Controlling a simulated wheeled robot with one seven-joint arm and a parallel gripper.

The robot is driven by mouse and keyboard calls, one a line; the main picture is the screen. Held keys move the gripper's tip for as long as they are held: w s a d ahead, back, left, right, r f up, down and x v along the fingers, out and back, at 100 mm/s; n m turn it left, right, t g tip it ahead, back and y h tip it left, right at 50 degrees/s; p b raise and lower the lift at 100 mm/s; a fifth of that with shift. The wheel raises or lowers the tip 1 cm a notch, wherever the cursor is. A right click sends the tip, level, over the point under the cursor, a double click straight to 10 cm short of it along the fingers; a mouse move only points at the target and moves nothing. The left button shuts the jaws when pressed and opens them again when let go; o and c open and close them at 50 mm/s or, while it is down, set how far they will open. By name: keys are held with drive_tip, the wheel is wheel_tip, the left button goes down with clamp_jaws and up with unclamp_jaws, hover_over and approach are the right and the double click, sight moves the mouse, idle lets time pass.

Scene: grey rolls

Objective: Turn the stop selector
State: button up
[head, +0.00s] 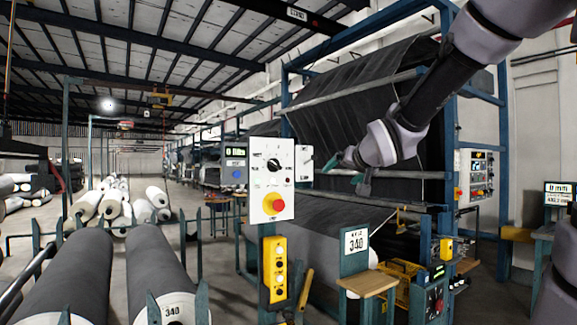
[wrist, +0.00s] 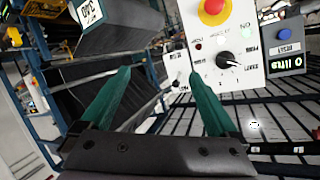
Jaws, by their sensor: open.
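A white control panel (head: 258,180) stands on a post left of my gripper. It carries a black rotary selector knob (head: 273,165) above a red mushroom button (head: 273,204) on a yellow base. A smaller white box (head: 303,163) with a small dark switch is on the panel's right side. I cannot tell which control is labelled stop. My gripper (head: 350,172) is open and empty, right of the small box and apart from it.
A yellow push-button pendant (head: 275,270) hangs below the panel. A blue-framed machine with grey fabric (head: 360,90) stands behind my arm. A "340" sign (head: 356,241) and wooden shelf (head: 367,283) are at lower right. Grey rolls (head: 160,265) lie on the left.

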sight(277, 164)
drive_tip(key=w+a+y, duration=0.2)
drive_tip(key=w+a, duration=0.2)
drive_tip(key=a, duration=0.2)
drive_tip(key=w+a+r+n+y, duration=0.1)
drive_tip(key=w+a+y, duration=0.1)
drive_tip(key=w+a, duration=0.3)
drive_tip(key=w+a+r+n+t+y, duration=0.1)
drive_tip(key=w+a+y, duration=0.1)
drive_tip(key=w+a, duration=0.2)
drive_tip(key=shift+w+a+r, duration=0.1)
drive_tip(key=shift+w+a, duration=0.05)
drive_tip(key=shift+a, duration=0.65)
drive_tip(key=shift+w+a+r, duration=0.1)
drive_tip(key=shift+a, duration=0.7)
drive_tip(key=shift+c, duration=0.3)
drive_tip(key=c, duration=1.3)
drive_tip(key=shift+n, duration=0.3)
